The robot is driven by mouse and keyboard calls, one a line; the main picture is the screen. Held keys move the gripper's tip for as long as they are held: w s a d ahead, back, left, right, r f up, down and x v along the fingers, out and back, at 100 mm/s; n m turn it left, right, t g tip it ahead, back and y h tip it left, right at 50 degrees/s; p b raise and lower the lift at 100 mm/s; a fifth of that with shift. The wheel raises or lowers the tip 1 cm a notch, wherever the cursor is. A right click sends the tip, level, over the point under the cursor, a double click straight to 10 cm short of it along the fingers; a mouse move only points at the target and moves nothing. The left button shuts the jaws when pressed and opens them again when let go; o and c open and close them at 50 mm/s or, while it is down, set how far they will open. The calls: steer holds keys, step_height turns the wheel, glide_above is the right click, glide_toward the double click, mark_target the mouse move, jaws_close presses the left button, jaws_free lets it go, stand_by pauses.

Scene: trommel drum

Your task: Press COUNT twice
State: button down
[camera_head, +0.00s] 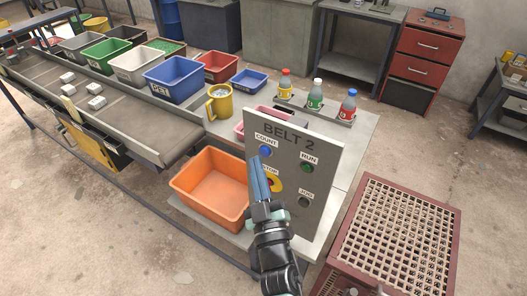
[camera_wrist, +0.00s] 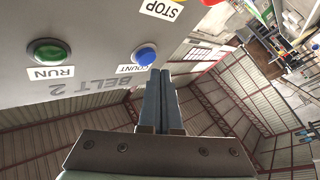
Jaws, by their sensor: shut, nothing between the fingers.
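The grey BELT 2 panel (camera_head: 309,146) stands upright at the near end of the bench. Its blue COUNT button (camera_head: 265,152) is at the upper left, and it also shows in the wrist view (camera_wrist: 145,54). My gripper (camera_head: 255,161) is shut and empty, its fingertips just below and left of the COUNT button in the head view. In the wrist view the fingertips (camera_wrist: 160,72) appear close beside the button; I cannot tell whether they touch it. The green RUN button (camera_head: 307,167) is to the right. The yellow-backed STOP button is partly hidden behind my fingers.
An orange bin (camera_head: 212,187) sits left of the panel. The dark JOG knob (camera_head: 304,201) is at the panel's lower right. A yellow mug (camera_head: 219,103) and several bottles stand behind the panel. A red-framed grate (camera_head: 398,240) is at the right.

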steer(key=shift+w, duration=0.1)
steer(key=shift+w+d, duration=0.25)
steer(key=shift+w+d, duration=0.3)
steer(key=shift+w, duration=0.05)
stand_by(0.9)
stand_by(0.3)
steer(key=shift+s+a, duration=0.55)
steer(key=shift+s, duration=0.15)
steer(key=shift+s+a+b, duration=0.3)
steer(key=shift+s+a, duration=0.45)
steer(key=shift+s, duration=0.3)
steer(key=shift+s+a+b, duration=0.25)
steer(key=shift+s+a, duration=0.5)
steer(key=shift+s, duration=0.25)
